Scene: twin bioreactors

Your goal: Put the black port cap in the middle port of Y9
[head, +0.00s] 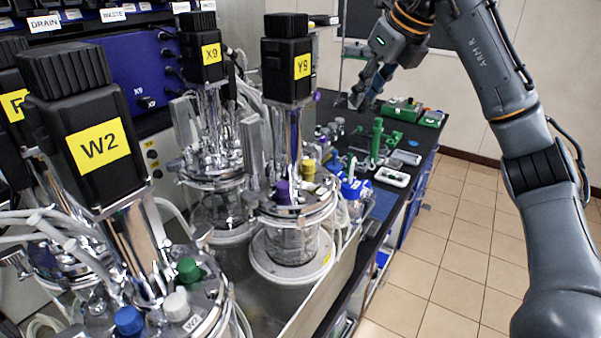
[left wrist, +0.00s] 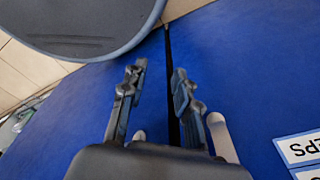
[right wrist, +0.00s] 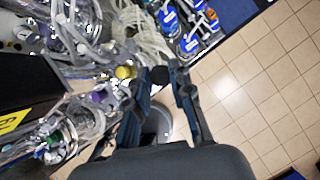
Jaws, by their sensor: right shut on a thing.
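Y9 (head: 288,57) is the vessel with a black motor head and yellow label, at the centre of the head view. Its lid (head: 298,208) carries purple caps (head: 282,191) and a yellow cap (head: 308,170). I cannot make out its middle port clearly. My right gripper (head: 364,94) is beyond Y9, above the bench. In the right wrist view its fingers are shut on a small black cap (right wrist: 160,76), with a yellow cap (right wrist: 125,72) just left of it in the picture. My left gripper (left wrist: 157,82) is open and empty in front of blue cabinet doors.
W2 (head: 97,145) stands close in front, with X9 (head: 203,52) behind it. The tiled floor (head: 440,260) at the right is clear.

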